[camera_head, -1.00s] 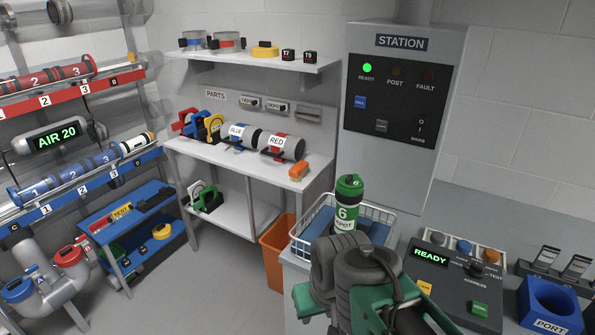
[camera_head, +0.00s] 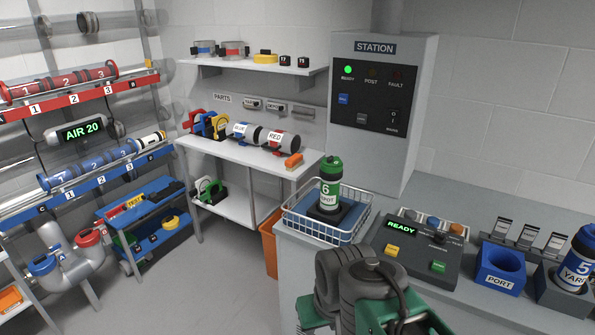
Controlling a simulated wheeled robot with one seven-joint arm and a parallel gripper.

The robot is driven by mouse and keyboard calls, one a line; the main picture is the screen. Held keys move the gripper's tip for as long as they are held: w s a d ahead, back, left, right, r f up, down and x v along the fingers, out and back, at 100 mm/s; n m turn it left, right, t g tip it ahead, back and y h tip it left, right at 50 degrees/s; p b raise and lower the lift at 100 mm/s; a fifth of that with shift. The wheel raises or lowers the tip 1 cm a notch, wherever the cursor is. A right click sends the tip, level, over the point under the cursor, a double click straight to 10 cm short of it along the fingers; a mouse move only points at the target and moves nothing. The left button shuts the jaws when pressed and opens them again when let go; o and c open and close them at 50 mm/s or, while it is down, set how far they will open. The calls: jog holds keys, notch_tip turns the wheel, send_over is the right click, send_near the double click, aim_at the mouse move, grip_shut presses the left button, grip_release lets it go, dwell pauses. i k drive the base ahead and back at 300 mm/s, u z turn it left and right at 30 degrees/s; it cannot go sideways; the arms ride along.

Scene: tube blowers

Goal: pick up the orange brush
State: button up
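The orange brush (camera_head: 293,160) lies near the right front edge of the white workbench (camera_head: 262,169), just in front of the RED canister (camera_head: 281,142). It looks small from here, and nothing touches it from above. My arm, with grey joints and green parts, shows at the bottom centre, well apart from the brush and on the near side of the grey counter. My gripper (camera_head: 362,312) is at best partly in view there; its fingertips cannot be made out, so its opening and any contents are not clear.
A wire basket (camera_head: 295,222) holding the green DEPOT canister (camera_head: 329,184) stands on the grey counter, between my arm and the workbench. An orange bin (camera_head: 270,244) stands below. A control box (camera_head: 411,261) and blue PORT holder (camera_head: 499,270) are at right. Floor at left is clear.

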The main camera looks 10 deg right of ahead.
aim_at(295, 161)
jog(key=u, duration=0.6)
jog(key=i, duration=1.35)
jog(key=u, duration=0.35)
jog(key=i, duration=1.25)
jog(key=z, duration=1.1)
jog(key=i, duration=1.1)
jog(key=z, duration=0.8)
